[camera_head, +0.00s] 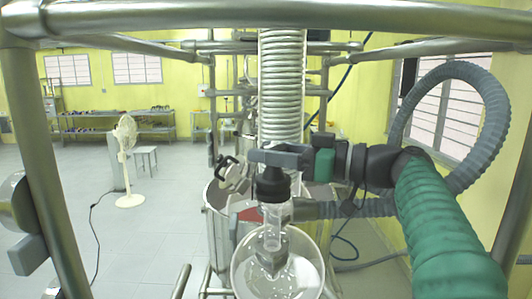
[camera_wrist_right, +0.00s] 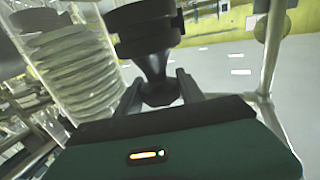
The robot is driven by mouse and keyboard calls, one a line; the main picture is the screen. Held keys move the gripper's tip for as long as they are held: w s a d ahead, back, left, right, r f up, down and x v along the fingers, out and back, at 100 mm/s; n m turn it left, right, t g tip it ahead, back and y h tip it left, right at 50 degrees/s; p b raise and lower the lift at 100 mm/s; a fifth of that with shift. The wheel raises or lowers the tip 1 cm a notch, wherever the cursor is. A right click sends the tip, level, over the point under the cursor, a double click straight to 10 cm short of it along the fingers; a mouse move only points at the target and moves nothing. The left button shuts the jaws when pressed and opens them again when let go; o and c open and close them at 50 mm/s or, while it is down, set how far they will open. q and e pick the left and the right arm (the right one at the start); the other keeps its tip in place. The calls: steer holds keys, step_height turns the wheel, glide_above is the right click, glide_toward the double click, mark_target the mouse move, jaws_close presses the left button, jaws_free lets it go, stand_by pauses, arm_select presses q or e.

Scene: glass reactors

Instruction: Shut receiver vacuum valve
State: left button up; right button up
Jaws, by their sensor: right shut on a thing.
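My right gripper (camera_head: 268,158) comes in from the right on a green-sleeved arm and reaches the black-topped fitting (camera_head: 272,185) above the glass receiver (camera_head: 250,272). In the right wrist view my gripper (camera_wrist_right: 158,92) has a finger on each side of a dark, narrowing valve part (camera_wrist_right: 154,68), and is shut on it. A wide black cap (camera_wrist_right: 145,22) sits beyond that part. The fingers partly hide the valve, and I cannot tell its setting.
A coiled glass condenser (camera_head: 282,85) stands right behind the gripper. A metal vessel (camera_head: 218,225) and a clamp with a black handle (camera_head: 228,168) are close on the left. Steel frame tubes (camera_head: 55,165) surround the work. A white fan (camera_head: 126,160) stands on the open floor.

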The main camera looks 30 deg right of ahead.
steer(key=shift+d, duration=0.1)
steer(key=o, duration=1)
steer(key=shift+c, duration=0.2)
steer(key=o, duration=0.4)
steer(key=shift+s+d, duration=0.15)
steer(key=shift+s, duration=0.2)
steer(key=shift+d+f, duration=0.1)
steer(key=shift+d, duration=0.25)
steer(key=b+v, duration=0.1)
steer(key=v, duration=0.6)
steer(key=shift+d, duration=0.15)
